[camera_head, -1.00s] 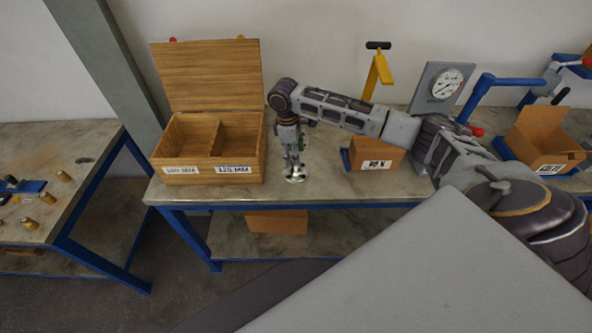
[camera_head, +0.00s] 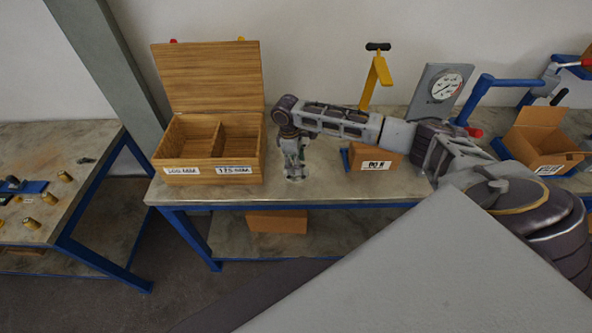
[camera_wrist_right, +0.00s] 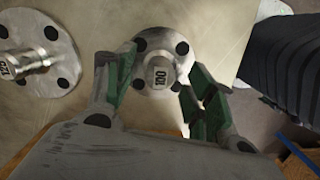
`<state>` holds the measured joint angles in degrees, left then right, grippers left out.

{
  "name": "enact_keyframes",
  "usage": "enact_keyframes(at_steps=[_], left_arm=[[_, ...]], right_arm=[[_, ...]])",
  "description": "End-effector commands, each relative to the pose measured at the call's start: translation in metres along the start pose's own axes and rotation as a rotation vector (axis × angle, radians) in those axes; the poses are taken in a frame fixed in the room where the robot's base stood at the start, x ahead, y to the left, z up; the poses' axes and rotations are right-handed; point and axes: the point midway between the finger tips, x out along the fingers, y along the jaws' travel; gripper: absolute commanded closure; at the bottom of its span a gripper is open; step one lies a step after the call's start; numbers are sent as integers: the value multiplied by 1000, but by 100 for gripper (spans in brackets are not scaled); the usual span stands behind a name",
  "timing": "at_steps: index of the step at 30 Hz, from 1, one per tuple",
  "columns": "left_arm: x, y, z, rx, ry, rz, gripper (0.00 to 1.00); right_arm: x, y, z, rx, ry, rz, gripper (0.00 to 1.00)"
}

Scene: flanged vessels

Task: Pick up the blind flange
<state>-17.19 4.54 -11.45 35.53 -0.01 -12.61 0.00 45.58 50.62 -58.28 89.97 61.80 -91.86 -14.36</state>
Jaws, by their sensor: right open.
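A grey metal flange marked 100 (camera_wrist_right: 157,66), with bolt holes around its rim and a raised hub, lies on the bench top in the right wrist view. My right gripper (camera_wrist_right: 162,72) is open, with its green-padded fingers on either side of the hub. Contact with the hub cannot be told. A second flange, marked 125 (camera_wrist_right: 38,62), lies to the left. In the head view my right gripper (camera_head: 294,170) points down at the bench near its front edge and largely covers the flange there. My left gripper is not in view.
A wooden box (camera_head: 211,174) with two compartments, labelled 100 MM and 125 MM, stands open left of the gripper. The bench front edge (camera_head: 300,204) is close.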

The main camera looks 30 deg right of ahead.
Motion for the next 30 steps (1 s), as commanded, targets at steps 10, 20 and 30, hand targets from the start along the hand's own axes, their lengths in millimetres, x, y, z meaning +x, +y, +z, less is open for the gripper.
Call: enact_keyframes(at_steps=[10,20,30], left_arm=[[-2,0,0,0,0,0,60],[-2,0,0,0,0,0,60],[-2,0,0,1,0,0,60]], right_arm=[[15,0,0,-2,0,1,45],[15,-1,0,-2,0,0,45],[14,-1,0,-2,0,0,89]])
